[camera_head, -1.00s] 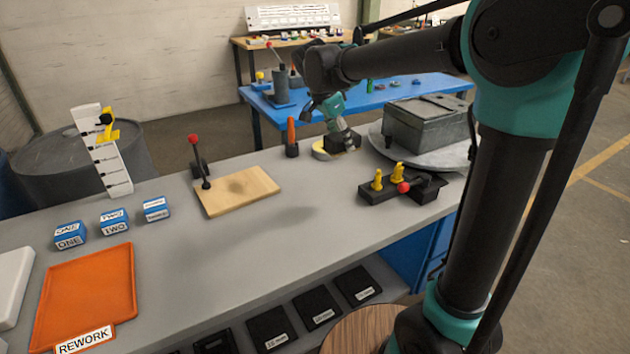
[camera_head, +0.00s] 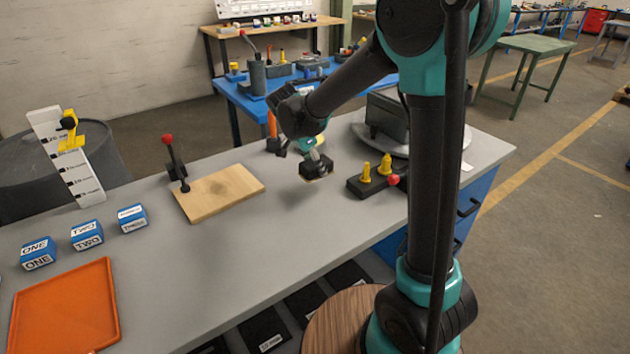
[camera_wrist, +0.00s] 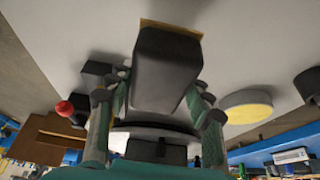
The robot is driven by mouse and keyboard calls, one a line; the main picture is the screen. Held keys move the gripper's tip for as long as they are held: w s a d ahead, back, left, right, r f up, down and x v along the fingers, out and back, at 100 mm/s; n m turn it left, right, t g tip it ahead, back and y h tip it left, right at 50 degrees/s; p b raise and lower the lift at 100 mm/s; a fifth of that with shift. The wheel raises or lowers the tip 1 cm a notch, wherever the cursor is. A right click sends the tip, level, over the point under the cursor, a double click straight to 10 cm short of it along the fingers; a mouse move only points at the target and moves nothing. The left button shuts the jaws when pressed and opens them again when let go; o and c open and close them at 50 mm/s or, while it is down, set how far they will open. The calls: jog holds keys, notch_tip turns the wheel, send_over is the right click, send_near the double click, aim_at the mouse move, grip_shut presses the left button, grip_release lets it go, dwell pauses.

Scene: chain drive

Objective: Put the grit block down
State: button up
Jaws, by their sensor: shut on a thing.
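The grit block (camera_head: 316,167) is a dark block with a thin tan layer on its underside. My gripper (camera_head: 313,153) is shut on it and holds it above the grey bench, with a shadow on the bench below. In the wrist view the block (camera_wrist: 165,70) sits between the two fingers of my gripper (camera_wrist: 160,88), its tan edge at the far end. In the head view it is between the wooden board (camera_head: 222,192) and the black fixture with yellow pins (camera_head: 368,185).
A red-knobbed clamp (camera_head: 173,160) stands at the board's back edge. A grey box (camera_head: 388,115) on a round plate is behind the fixture. Blue blocks (camera_head: 87,235) and an orange tray (camera_head: 65,310) lie to the left. The bench (camera_head: 225,265) in front of the board is clear.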

aim_at(315, 189)
jog(key=shift+f, duration=3)
jog(key=o, duration=1.4)
jog(key=shift+f, duration=0.1)
jog(key=shift+o, duration=0.2)
jog(key=v, duration=1.2)
jog(key=shift+s, duration=0.2)
